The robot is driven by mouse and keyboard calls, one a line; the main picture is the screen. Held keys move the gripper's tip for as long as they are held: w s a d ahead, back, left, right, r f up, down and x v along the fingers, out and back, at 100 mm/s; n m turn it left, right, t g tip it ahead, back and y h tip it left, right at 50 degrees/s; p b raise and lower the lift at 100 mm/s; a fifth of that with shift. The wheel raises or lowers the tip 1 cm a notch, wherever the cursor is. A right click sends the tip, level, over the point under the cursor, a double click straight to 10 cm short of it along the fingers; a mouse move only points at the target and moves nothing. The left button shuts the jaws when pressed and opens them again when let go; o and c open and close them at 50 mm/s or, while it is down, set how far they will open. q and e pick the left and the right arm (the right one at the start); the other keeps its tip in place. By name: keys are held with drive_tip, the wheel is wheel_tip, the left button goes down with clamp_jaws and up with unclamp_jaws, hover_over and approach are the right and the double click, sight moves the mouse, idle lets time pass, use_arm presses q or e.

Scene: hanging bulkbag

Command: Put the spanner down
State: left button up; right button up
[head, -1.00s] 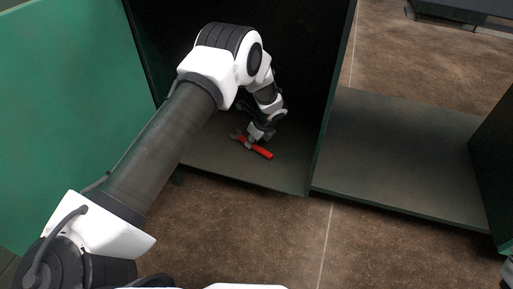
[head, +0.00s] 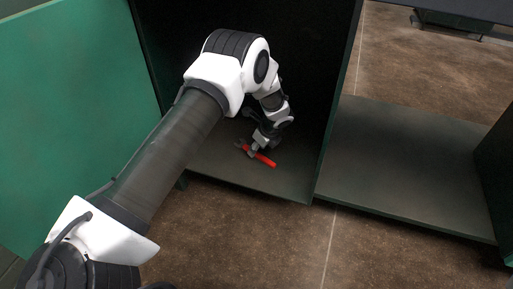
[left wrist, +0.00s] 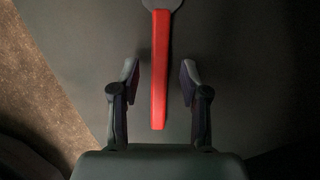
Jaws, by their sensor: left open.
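The spanner (head: 265,159) has a red handle and a grey head. It lies on the dark floor of the cabinet compartment (head: 215,165). In the left wrist view the spanner (left wrist: 160,70) runs up the picture, its handle between my open fingers with a gap on each side. Its head is cut off by the top edge. My left gripper (head: 257,149) is at the spanner in the head view and partly covers it; it also shows in the left wrist view (left wrist: 158,85), open and empty. My right gripper is not in view.
A green door panel (head: 75,110) stands open at the left. A dark divider wall (head: 340,105) separates this compartment from a lower, open shelf (head: 410,165) on the right. Brown floor (head: 250,235) lies in front.

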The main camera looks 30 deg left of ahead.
sight(262, 157)
use_arm(q)
drive_tip(key=p+v, duration=0.3)
drive_tip(key=v, duration=0.3)
drive_tip(key=shift+r, duration=0.15)
idle(0.9)
